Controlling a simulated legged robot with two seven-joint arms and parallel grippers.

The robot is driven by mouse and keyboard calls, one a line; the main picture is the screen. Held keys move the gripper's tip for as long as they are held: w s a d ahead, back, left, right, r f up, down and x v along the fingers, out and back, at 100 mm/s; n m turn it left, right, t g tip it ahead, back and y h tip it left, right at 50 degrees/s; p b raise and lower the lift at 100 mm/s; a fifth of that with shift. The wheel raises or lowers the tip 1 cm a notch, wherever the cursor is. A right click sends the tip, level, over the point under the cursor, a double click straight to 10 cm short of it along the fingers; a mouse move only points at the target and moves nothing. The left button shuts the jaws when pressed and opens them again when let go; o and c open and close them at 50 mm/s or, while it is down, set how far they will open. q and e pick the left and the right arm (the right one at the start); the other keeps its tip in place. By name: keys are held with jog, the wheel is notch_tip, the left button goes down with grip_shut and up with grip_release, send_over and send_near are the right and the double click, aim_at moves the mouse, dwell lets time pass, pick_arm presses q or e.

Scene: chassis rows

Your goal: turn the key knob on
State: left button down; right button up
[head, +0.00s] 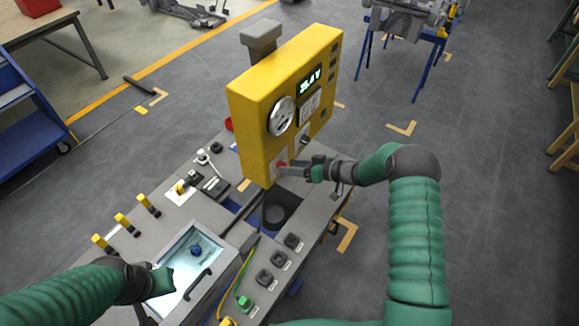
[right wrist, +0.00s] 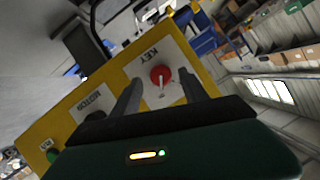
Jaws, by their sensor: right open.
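The key knob (right wrist: 161,76) is a red round knob with a light grip bar, on a white plate marked KEY. It sits low on the front of the yellow control box (head: 250,112); in the head view the red knob (head: 281,166) is partly hidden by my gripper. My right gripper (head: 284,169) is open in front of the knob. In the right wrist view its two fingers (right wrist: 158,97) stand on either side of the knob; I cannot tell whether they touch it. My left gripper (head: 162,282) is over the lit glass-topped case, and its fingers cannot be made out.
The box also carries a round gauge (head: 281,115), a green display (head: 310,80) and a plate marked MOTOR (right wrist: 92,103). Below lies a grey console (head: 150,232) with yellow-tipped levers (head: 127,225), a lit case (head: 192,262) and a green button (head: 244,301). Floor at right is mostly clear.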

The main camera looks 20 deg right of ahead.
jog(key=b+v, duration=0.1)
jog(key=v, duration=1.4)
jog(key=shift+s+d+b, duration=0.15)
jog(key=shift+d+b, duration=0.2)
jog(key=shift+f, duration=0.1)
jog(key=w+r+m+t+h, duration=0.2)
jog(key=w+r+h, duration=0.3)
jog(key=w+h, duration=0.15)
jog(key=s+a+f+m+g+h, duration=0.1)
jog(key=s+a+g, duration=0.2)
jog(key=s, duration=0.6)
jog(key=s+a+f+g+h, duration=0.1)
jog(key=s+a+g, duration=0.2)
jog(key=s, duration=0.6)
jog(key=s+a+f+m+g+h, duration=0.1)
jog(key=s+a+g, duration=0.1)
jog(key=s+a, duration=0.4)
jog(key=s, duration=0.3)
jog(key=shift+s+a+f+m+g, duration=0.3)
jog(key=shift+s+a+g, duration=0.05)
jog(key=shift+g, duration=0.05)
jog(key=shift+d+h, duration=0.25)
